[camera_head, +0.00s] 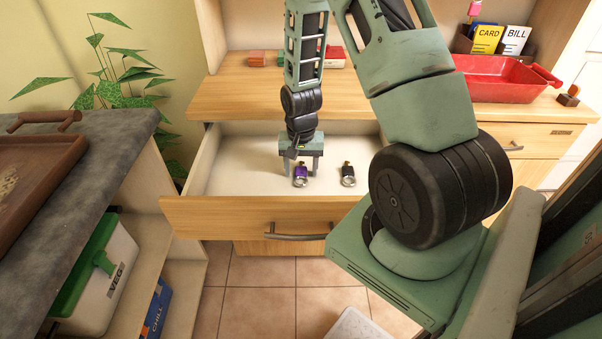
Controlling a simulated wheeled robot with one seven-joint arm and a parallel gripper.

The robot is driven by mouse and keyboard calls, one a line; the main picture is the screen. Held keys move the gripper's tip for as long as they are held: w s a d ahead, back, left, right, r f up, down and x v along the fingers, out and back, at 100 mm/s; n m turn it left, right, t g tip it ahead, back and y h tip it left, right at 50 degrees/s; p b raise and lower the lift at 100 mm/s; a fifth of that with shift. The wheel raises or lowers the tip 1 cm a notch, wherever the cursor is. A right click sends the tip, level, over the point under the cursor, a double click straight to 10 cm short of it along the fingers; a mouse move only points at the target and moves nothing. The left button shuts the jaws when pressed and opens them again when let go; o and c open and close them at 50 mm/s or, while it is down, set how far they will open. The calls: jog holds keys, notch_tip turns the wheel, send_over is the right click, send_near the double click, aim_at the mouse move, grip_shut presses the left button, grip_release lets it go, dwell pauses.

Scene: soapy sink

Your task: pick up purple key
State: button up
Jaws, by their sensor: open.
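The purple key (300,175) lies in the open drawer (235,160), with a metal ring at its near end. A second key, black (348,176), lies to its right in the same drawer. My gripper (301,170) points down into the drawer, with its two fingers spread apart. From this view the fingers appear above or just behind the purple key, one to each side of it. I cannot tell the exact height between the fingertips and the key. The black key is clear of the fingers.
The drawer's front panel with a dark handle (298,235) faces me. A wooden tray (35,180) lies on the dark left counter. The drawer's left part is empty.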

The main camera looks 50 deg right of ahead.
jog(key=c, duration=1.1)
jog(key=shift+o, duration=0.2)
